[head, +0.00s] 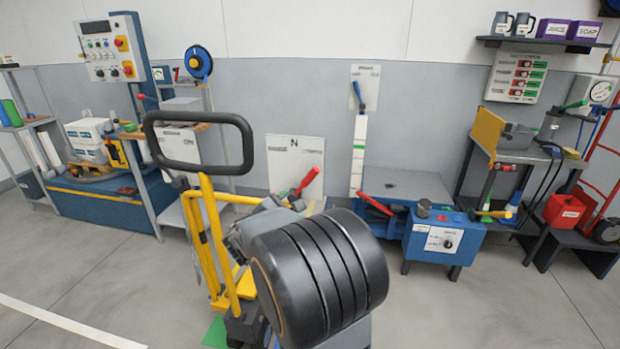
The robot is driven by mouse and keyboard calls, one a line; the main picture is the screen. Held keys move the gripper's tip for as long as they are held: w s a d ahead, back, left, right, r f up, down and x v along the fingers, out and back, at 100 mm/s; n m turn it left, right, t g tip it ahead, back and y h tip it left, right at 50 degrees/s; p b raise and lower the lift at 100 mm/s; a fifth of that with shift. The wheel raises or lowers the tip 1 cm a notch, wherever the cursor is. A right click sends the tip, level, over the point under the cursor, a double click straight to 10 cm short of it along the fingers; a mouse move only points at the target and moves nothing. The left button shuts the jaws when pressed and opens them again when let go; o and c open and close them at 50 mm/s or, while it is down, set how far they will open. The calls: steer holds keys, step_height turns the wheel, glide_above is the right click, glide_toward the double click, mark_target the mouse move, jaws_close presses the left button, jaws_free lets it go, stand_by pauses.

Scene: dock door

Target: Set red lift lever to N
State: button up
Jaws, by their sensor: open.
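A red-handled lever (306,181) stands in front of a white wall plate (297,158) marked N at its top middle. The lever tilts up and to the right, with its tip right of and below the N. Its lower end is hidden behind the dark parts in front. A second red lever (376,204) slants up to the left beside the blue lift table (445,240). I cannot make out my gripper; its jaws do not show, and a large dark ribbed part of my arm fills the lower middle.
A yellow frame (218,235) with a black loop handle (200,118) stands left of centre. A blue-handled lever (357,95) is on the wall behind. A control panel (108,50) is at left and a cluttered bench (512,150) at right. Floor is clear at lower left and lower right.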

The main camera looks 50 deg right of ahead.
mark_target(308, 179)
steer(key=shift+n+t+h, duration=0.3)
steer(key=shift+n+t, duration=0.3)
steer(key=shift+n, duration=0.1)
steer(key=x, duration=0.9)
steer(key=w+x, duration=0.1)
steer(key=x, duration=0.4)
steer(key=shift+w+d+r, duration=0.15)
steer(key=shift+w+r, duration=0.05)
steer(key=shift+r, duration=0.1)
steer(key=shift+c, duration=0.4)
jaws_close()
